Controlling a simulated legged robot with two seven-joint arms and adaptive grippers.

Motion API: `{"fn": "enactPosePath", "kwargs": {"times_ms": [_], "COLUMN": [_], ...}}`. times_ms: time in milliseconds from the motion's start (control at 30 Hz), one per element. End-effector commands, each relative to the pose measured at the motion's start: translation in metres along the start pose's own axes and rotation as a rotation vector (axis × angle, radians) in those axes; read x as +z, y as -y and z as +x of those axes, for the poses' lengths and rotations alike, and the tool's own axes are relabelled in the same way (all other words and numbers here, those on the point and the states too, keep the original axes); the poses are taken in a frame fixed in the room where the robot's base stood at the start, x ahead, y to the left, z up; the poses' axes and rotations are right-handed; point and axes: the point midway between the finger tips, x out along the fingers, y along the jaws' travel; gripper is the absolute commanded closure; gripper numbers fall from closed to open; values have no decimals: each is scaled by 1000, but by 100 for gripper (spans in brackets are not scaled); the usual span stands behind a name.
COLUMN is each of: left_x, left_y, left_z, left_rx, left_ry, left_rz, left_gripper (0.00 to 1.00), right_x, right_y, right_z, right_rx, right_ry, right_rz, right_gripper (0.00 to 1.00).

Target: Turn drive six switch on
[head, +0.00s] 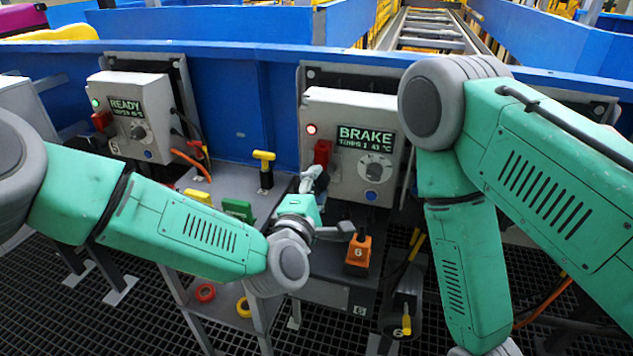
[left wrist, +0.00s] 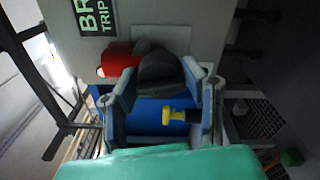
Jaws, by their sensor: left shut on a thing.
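The right-hand grey drive box (head: 345,188) has a display (head: 366,139) reading BRAKE, a lit red lamp (head: 311,129), a round dial (head: 374,170) and a red switch handle (head: 322,151) on its left side. My left gripper (head: 316,174) is at the lower part of this red handle. The box's own number is not visible, but a 6 label shows on the stand below. My right gripper is outside the views.
Another drive box (head: 133,135) at the left shows READY with a green lamp. Below stand a yellow-topped post (head: 264,168), a green block (head: 238,209) and an orange block (head: 358,252) marked 6. Red (head: 205,292) and yellow rings lie on the lower shelf. My right arm fills the right side.

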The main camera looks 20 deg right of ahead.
Motion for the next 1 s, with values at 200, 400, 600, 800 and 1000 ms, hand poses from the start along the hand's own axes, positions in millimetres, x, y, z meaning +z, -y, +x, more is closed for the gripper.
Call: {"fn": "enactPosePath", "kwargs": {"times_ms": [200,400,600,800,1000], "left_x": [2,2,2,2,2], "left_y": [3,4,6,6,7], "left_z": [-1,-1,-2,-2,-2], "left_rx": [-7,-8,-9,-11,-12], "left_ry": [4,5,5,6,6], "left_rz": [139,215,248,255,254], "left_gripper": [91,91,91,91,91], "right_x": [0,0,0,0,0], "right_y": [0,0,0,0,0], "right_z": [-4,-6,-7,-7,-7], "right_rx": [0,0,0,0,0], "right_ry": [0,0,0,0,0], "right_rz": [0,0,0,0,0], "right_gripper": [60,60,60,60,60]}}
